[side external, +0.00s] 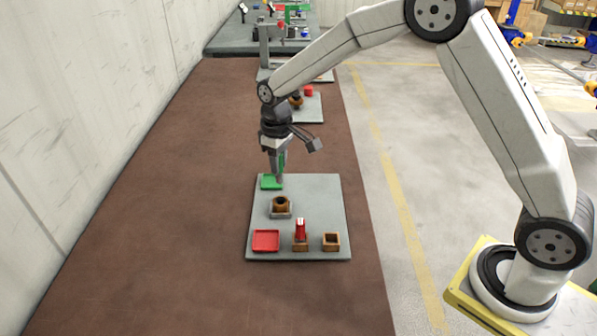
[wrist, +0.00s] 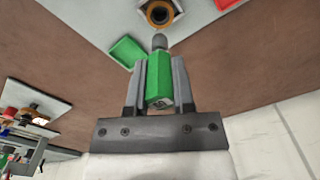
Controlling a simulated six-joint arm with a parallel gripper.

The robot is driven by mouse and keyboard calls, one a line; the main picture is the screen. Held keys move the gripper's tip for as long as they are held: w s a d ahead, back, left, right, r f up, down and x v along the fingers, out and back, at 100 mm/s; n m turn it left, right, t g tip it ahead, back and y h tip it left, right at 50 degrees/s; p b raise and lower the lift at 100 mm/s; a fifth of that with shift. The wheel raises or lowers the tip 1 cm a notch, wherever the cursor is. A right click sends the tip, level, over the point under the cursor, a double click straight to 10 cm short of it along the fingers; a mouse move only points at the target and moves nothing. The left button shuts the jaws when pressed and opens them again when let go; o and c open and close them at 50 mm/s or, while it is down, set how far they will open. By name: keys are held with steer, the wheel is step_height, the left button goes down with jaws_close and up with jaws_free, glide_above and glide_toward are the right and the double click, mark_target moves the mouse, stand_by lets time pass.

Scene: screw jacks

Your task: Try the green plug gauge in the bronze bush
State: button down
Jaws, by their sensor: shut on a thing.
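My gripper (wrist: 160,82) is shut on the green plug gauge (wrist: 158,75), with a jaw on each side of its green handle. The gauge's grey end (wrist: 159,42) points away from the wrist. In the side view my gripper (side external: 278,172) is over the far left of the grey plate, above the green tray (side external: 271,182), and partly hides the gauge. The bronze bush (side external: 281,204) stands in a holder on the plate, nearer the camera than my gripper. Its dark bore also shows at the top of the wrist view (wrist: 147,20). The gauge is apart from the bush.
On the near side of the grey plate (side external: 325,212) are a red tray (side external: 265,240), a red gauge (side external: 300,228) standing in a wooden block, and an empty wooden block (side external: 331,241). Another plate with a red item (side external: 308,91) lies behind. The brown bench is clear on the left.

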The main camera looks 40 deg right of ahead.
mark_target(279, 182)
steer(key=shift+f, duration=0.1)
steer(key=shift+f, duration=2.4)
steer(key=shift+f, duration=1.95)
stand_by(1.2)
steer(key=shift+r, duration=0.2)
stand_by(0.7)
steer(key=shift+r, duration=1.55)
